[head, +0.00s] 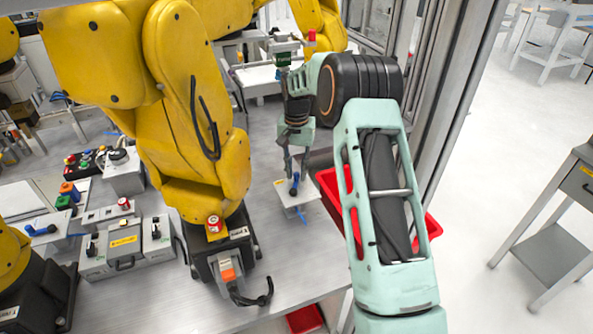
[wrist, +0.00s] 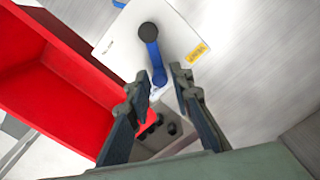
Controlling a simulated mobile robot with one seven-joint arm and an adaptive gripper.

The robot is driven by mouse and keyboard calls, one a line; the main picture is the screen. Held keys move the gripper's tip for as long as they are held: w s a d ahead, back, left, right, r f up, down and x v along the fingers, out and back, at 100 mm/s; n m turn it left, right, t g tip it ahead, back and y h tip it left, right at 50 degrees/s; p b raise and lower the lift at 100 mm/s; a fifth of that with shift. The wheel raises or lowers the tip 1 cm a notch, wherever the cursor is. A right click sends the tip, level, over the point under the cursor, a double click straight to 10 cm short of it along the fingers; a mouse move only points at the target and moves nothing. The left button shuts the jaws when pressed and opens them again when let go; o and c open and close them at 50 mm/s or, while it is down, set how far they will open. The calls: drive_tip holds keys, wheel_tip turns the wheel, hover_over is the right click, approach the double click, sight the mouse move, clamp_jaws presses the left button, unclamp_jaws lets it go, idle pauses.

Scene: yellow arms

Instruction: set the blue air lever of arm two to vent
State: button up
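The blue lever (head: 294,186) stands on a small white panel (head: 284,199) to the right of the middle yellow arm in the head view. My gripper (wrist: 160,82) is open. The lever's free end appears between or just ahead of its fingertips; contact cannot be told. In the head view my gripper (head: 290,163) is just above the lever, its fingers partly hidden.
A red bin (head: 329,182) stands right beside the panel and fills the left of the wrist view (wrist: 60,85). The yellow arm (head: 200,120) stands close on the left. Another blue lever (head: 40,230) sits at far left. A grey frame post (head: 455,100) rises behind my arm.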

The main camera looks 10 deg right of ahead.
clamp_jaws()
drive_tip(key=shift+a, duration=0.1)
drive_tip(key=n, duration=0.1)
drive_tip(key=a+n, duration=0.1)
drive_tip(key=n, duration=0.1)
drive_tip(key=shift+w+a+b, duration=0.15)
drive_tip(key=shift+w+b, duration=0.05)
drive_tip(key=shift+b, duration=0.15)
drive_tip(key=shift+a+n, duration=0.35)
drive_tip(key=shift+n, duration=0.55)
drive_tip(key=shift+a+n, duration=0.35)
drive_tip(key=shift+n, duration=0.55)
drive_tip(key=shift+o, duration=1.9)
unclamp_jaws()
drive_tip(key=shift+r, duration=0.1)
